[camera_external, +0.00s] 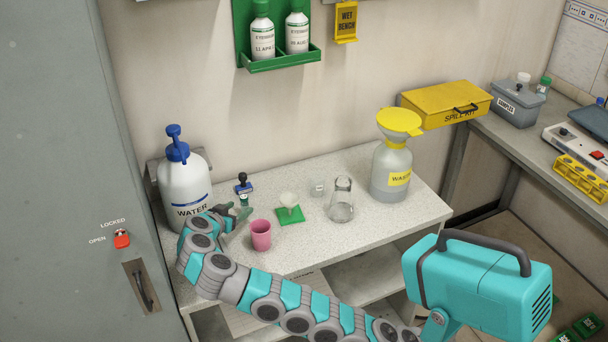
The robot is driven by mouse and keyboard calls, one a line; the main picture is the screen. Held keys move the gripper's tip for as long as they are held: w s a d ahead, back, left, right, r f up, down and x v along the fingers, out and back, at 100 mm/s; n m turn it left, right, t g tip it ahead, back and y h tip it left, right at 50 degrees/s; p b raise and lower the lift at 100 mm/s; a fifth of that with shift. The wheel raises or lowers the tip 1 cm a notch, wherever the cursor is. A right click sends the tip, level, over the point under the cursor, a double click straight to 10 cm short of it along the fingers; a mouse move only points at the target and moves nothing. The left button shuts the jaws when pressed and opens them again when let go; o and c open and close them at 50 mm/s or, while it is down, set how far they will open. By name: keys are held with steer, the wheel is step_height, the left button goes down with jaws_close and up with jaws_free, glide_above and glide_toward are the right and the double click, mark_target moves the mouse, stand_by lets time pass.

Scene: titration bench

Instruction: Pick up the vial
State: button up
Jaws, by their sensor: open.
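A small item with a dark green top (244,200), possibly the vial, stands on the white speckled bench (330,245) at the left; it is too small to be sure. My gripper (238,212) is open, just in front of this item and close to it. The fingers partly cover its lower part, and I cannot tell whether they touch it. Nothing is visibly held.
A pink cup (261,235) stands close to the right of my gripper. A blue-handled stamp (243,184) is behind it, and a water bottle (185,190) is at left. A green pad (283,219), glass flask (342,203) and waste bottle (391,172) stand farther right.

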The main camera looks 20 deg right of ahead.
mark_target(242, 204)
steer(key=x, duration=0.3)
steer(key=shift+w, duration=0.35)
steer(key=shift+x, duration=0.8)
steer(key=shift+d+r, duration=0.1)
jaws_close()
